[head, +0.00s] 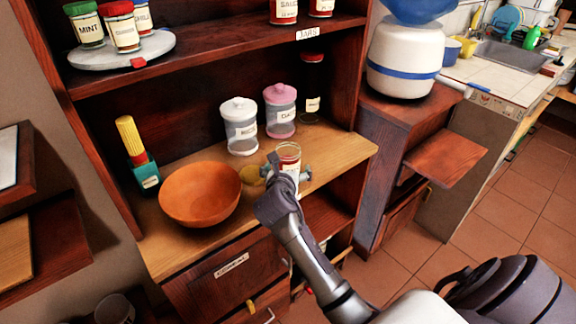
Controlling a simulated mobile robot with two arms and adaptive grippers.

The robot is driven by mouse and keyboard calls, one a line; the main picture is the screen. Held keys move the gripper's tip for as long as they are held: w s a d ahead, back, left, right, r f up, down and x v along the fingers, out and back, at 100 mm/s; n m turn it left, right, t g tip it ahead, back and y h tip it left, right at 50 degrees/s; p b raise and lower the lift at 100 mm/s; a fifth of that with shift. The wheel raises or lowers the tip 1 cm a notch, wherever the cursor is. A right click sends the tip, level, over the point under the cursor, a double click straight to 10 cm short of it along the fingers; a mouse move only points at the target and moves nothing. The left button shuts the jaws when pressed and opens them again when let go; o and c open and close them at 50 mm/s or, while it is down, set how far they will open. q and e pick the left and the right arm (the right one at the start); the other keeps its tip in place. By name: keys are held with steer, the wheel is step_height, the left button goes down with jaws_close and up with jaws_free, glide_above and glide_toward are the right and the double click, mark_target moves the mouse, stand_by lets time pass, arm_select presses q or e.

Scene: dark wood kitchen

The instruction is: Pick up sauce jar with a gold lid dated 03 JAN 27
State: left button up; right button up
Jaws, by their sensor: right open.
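A glass jar (289,157) with a brownish-gold lid and a pale label stands near the front right of the wooden counter. Its date is too small to read. My right gripper (288,172) is open at this jar, with its fingers to either side of it. The hand hides the jar's lower part, and I cannot tell whether the fingers touch it. Two more red jars, one labelled SAUCE (284,11) and one beside it (321,8), stand on the upper shelf and are cut off by the picture edge. My left gripper is not in view.
An orange bowl (200,193) stands left of the hand. Behind are a white canister (239,126), a pink-lidded canister (280,111) and a red-lidded jar (312,88). The upper shelf (215,60) overhangs the counter. A pull-out board (447,158) juts out at right.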

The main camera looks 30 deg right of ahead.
steer(key=x, duration=0.2)
steer(key=shift+w+d+f, duration=0.2)
steer(key=shift+w, duration=0.1)
steer(key=shift+r, duration=0.1)
steer(key=c, duration=1.6)
steer(key=shift+r, duration=0.1)
steer(key=shift+c, duration=0.2)
